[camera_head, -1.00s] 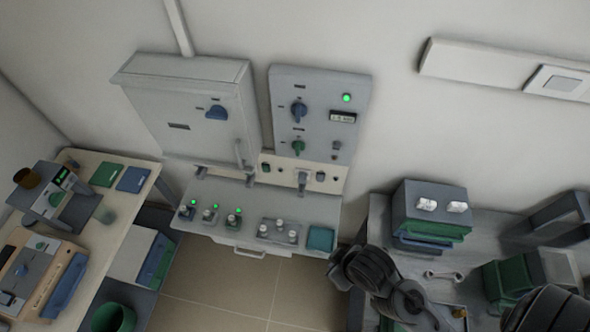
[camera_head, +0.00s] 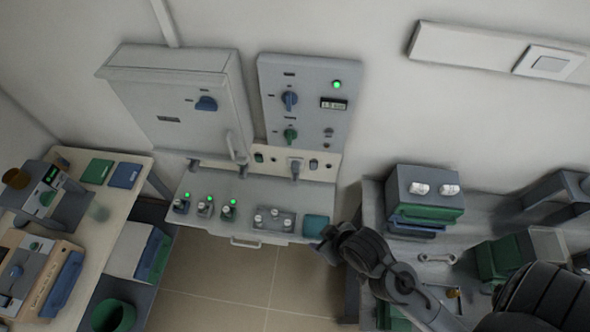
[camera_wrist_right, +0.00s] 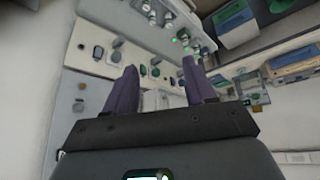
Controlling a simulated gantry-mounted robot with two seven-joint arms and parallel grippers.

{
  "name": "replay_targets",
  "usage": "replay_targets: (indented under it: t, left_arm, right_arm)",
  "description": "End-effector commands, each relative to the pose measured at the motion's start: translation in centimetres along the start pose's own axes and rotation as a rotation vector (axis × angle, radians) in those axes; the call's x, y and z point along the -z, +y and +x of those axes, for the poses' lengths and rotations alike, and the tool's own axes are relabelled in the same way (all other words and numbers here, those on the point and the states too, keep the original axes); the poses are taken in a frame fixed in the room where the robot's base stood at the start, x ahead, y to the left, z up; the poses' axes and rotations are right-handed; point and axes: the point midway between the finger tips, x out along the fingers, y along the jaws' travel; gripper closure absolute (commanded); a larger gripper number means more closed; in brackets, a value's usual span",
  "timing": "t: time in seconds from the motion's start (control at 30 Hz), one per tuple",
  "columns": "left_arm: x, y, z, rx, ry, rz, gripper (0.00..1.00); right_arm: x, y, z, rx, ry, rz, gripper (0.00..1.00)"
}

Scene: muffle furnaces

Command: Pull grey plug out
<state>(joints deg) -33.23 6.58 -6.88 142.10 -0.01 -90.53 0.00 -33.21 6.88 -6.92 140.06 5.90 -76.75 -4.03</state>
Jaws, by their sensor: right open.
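The grey plug (camera_head: 295,168) sits in a socket on the pale strip below the upright control panel (camera_head: 312,105) in the head view. My right gripper (camera_head: 326,246) is below and to the right of the plug, apart from it, near the right end of the shelf. The right wrist view shows my right gripper (camera_wrist_right: 159,68) with its two dark fingers spread and nothing held between them. I cannot surely tell the plug from the other small fittings in that view. My left gripper is not in view.
A grey shelf (camera_head: 232,228) with small green-lit devices juts out below the panel. A grey cabinet (camera_head: 170,105) hangs to the left. A bench on the right holds a grey-topped stack (camera_head: 422,190) and a wrench (camera_head: 437,258). The floor between the benches is clear.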

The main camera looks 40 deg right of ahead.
Motion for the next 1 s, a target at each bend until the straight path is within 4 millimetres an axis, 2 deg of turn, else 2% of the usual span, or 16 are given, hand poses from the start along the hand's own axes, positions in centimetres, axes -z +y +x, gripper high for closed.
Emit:
replay_targets:
  t: [0.07, 0.13, 0.2, 0.23, 0.4, 0.53, 0.7, 1.0]
  left_arm:
    - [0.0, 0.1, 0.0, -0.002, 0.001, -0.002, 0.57]
    - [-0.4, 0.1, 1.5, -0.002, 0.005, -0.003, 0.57]
    - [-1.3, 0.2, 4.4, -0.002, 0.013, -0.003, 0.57]
    - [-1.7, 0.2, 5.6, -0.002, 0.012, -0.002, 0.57]
    - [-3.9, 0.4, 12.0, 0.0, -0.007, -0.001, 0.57]
    - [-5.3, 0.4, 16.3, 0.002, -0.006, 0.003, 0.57]
    - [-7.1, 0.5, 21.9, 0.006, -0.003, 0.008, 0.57]
    - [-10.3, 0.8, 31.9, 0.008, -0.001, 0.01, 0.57]
  right_arm:
    - [0.5, 1.2, 2.2, -0.037, 0.076, 0.056, 0.36]
    - [0.5, 2.9, 5.9, -0.1, 0.165, 0.12, 0.36]
    - [0.5, 5.2, 10.8, -0.194, 0.274, 0.184, 0.36]
    - [0.6, 6.1, 12.5, -0.234, 0.316, 0.205, 0.36]
    - [1.0, 10.0, 19.3, -0.436, 0.488, 0.287, 0.36]
    - [1.1, 12.1, 23.4, -0.57, 0.582, 0.326, 0.36]
    - [1.3, 13.6, 28.1, -0.714, 0.678, 0.362, 0.36]
    - [2.7, 14.1, 35.7, -0.853, 0.793, 0.433, 0.36]
